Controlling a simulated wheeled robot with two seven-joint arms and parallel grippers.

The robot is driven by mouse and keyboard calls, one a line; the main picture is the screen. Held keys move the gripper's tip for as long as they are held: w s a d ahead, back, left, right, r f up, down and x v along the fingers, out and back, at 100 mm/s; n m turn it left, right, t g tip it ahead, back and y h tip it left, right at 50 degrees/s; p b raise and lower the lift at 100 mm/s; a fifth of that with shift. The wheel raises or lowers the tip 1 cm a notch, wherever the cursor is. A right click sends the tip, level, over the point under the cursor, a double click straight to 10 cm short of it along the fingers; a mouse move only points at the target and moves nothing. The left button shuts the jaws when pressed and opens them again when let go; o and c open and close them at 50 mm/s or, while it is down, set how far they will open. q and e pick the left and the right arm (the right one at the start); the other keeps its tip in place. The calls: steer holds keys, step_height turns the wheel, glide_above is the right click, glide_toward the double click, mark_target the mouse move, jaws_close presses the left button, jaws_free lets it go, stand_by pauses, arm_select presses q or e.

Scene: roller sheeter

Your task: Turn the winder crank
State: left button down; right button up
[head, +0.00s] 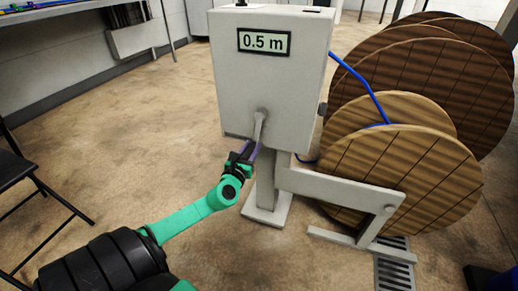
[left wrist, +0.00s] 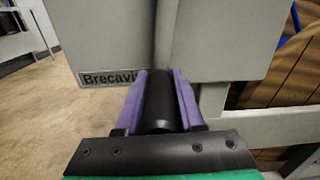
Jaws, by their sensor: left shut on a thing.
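The winder is a grey box (head: 262,85) on a post, with a display reading "0.5 m" (head: 264,42). Its crank (head: 259,128) is a grey arm on the front face, hanging down from its hub. My left gripper (head: 247,152) is at the crank's lower end. In the left wrist view its purple fingers (left wrist: 158,100) are shut on the black crank handle (left wrist: 158,102), one on each side. The handle's far end is close to the box's lower edge. My right gripper is not in view.
Large wooden cable reels (head: 400,175) stand right of the winder, with a blue cable (head: 365,85) running from the box to them. A grey stand (head: 340,190) holds the front reel. A black chair (head: 25,180) is at the left. Floor left of the winder is clear.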

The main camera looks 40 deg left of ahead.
arm_select(q)
steer(key=shift+s+a+r+m, duration=0.1)
steer(key=shift+s+a+m, duration=0.05)
steer(key=shift+a+m, duration=0.35)
steer(key=shift+s+a+r+m, duration=0.1)
steer(key=shift+s+a+m, duration=0.05)
steer(key=shift+a+m, duration=0.35)
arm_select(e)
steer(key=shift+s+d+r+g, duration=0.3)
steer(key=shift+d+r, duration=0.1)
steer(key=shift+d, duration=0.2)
arm_select(q)
steer(key=c, duration=0.5)
jaws_free()
steer(key=shift+s, duration=0.1)
steer(key=p+v, duration=0.3)
steer(key=v, duration=1.1)
steer(key=shift+s+d, duration=0.15)
steer(key=shift+s, duration=0.05)
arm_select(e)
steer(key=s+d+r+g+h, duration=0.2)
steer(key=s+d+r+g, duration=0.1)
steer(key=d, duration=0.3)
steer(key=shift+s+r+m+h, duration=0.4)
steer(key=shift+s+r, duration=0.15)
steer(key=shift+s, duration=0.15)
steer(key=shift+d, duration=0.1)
